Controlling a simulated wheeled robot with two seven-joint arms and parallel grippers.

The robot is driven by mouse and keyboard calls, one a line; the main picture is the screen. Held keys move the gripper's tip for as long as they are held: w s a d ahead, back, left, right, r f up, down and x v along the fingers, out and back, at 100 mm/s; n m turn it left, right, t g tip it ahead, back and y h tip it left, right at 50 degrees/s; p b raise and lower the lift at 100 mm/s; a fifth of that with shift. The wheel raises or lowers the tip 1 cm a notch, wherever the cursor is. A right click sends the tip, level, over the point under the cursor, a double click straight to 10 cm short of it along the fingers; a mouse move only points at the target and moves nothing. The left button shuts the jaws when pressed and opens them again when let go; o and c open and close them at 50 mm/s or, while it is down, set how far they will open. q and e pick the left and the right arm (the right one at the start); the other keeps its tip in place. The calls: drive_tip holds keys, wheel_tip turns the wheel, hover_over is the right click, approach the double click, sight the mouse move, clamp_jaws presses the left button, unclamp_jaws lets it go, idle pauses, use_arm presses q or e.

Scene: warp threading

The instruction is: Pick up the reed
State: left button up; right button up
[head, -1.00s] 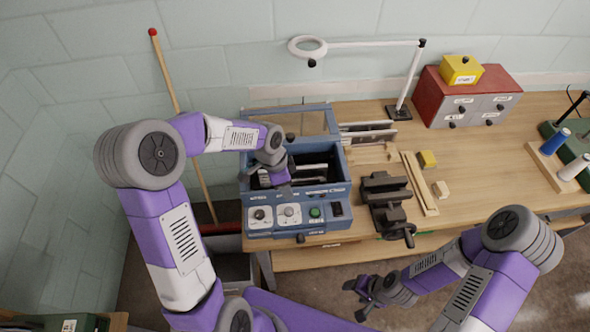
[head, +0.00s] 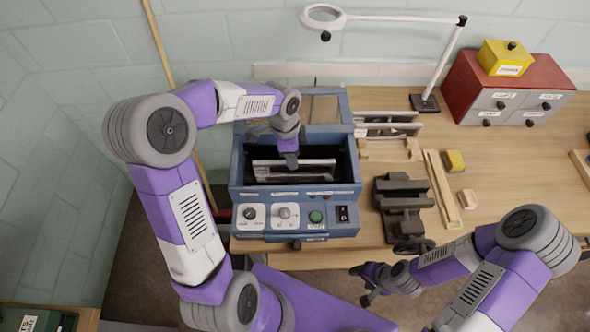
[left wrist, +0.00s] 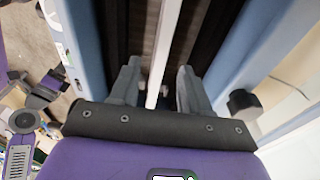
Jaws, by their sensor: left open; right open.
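A slim frame with pale metal rails, which I take for the reed (head: 293,180), sits inside the open blue machine (head: 240,197). My left gripper (head: 291,162) points down into the machine at the middle of this frame, with its fingertips hard to make out in the head view. In the left wrist view, my left gripper (left wrist: 160,82) is open, its fingers on either side of a pale bar (left wrist: 163,48). Gaps show between the bar and both fingers. My right gripper (head: 361,286) is open and empty, low in front of the bench.
A dark vise (head: 402,205) stands right of the machine. A ring lamp (head: 323,16) and red drawer box (head: 508,90) stand behind.

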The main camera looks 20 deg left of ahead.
use_arm(q)
hover_over(295, 177)
drive_tip(key=f, duration=0.6)
drive_tip(key=shift+w+a+b, duration=0.15)
drive_tip(key=shift+w+b, duration=0.15)
drive_tip(key=shift+w, duration=0.05)
clamp_jaws()
